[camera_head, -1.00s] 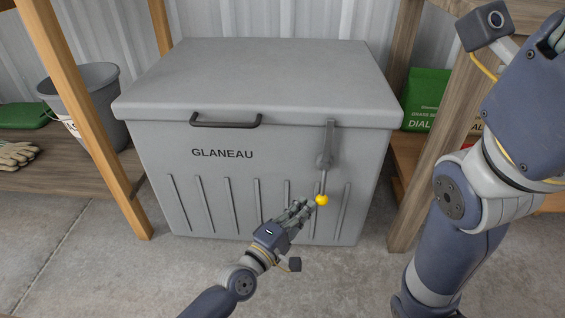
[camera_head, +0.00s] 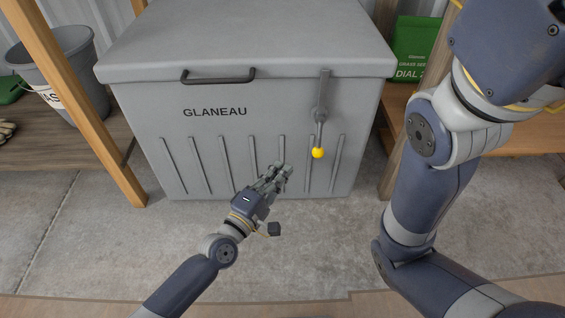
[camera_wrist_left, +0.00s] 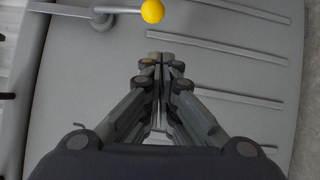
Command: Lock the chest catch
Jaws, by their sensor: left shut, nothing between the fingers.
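The grey chest (camera_head: 215,120) stands ahead with its lid closed. Its catch (camera_head: 320,105) is a grey lever on the front right, hanging down from the lid edge and ending in a yellow ball (camera_head: 317,153). My left gripper (camera_head: 284,170) is shut and empty, in front of the chest's lower front, left of and a little below the ball, apart from it. In the left wrist view the shut fingertips (camera_wrist_left: 162,60) point at the ribbed front, and the yellow ball (camera_wrist_left: 152,11) shows at the top edge, clear of them. My right gripper is out of view; only its arm shows.
A wooden shelf post (camera_head: 80,105) stands left of the chest, with a grey bucket (camera_head: 62,75) behind it. Another post and a green bag (camera_head: 415,50) are at the right. The concrete floor (camera_head: 290,245) before the chest is clear.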

